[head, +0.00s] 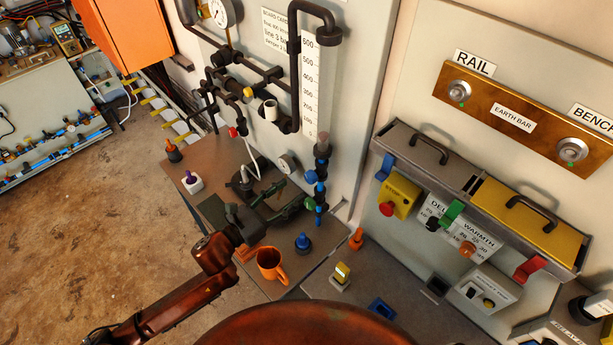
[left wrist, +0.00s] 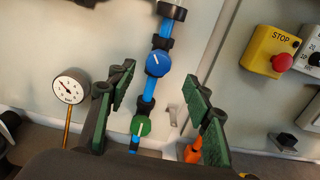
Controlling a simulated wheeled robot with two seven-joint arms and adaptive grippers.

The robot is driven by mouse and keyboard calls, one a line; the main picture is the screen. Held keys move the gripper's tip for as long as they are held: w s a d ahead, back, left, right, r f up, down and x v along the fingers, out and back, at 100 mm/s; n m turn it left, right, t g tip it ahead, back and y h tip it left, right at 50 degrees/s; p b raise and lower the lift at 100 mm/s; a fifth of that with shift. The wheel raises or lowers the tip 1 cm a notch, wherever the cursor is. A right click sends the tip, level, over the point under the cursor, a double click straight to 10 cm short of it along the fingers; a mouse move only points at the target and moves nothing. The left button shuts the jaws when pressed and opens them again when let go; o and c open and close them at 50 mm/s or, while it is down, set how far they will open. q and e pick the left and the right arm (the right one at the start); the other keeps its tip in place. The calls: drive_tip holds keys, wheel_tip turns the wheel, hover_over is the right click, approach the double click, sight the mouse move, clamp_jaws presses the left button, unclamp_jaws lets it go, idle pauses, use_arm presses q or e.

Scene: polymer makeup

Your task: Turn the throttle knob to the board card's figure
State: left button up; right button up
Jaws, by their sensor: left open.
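The board card (head: 282,32) is on the grey panel at the top of the head view; its small print is too blurred to read in full. A blue knob with a white pointer line (left wrist: 157,63) sits on a blue pipe, and a green knob with a white line (left wrist: 141,127) is lower on it. Neither visible label names the throttle. The blue knob also shows in the head view (head: 311,177). My left gripper (head: 290,198) is open in front of this pipe. In the left wrist view its green-padded fingers (left wrist: 160,82) stand apart on either side of it, holding nothing.
A round gauge (left wrist: 70,87) is left of the fingers. A yellow stop box (head: 398,195) with a red button is at right. Dark pipework (head: 240,85) rises above the gripper.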

sight(308, 179)
use_arm(q)
drive_tip(key=shift+p+x, duration=0.9)
drive_tip(key=shift+x, duration=2.95)
drive_tip(key=shift+f, duration=0.1)
drive_tip(key=shift+c, duration=0.5)
drive_tip(key=c, duration=1)
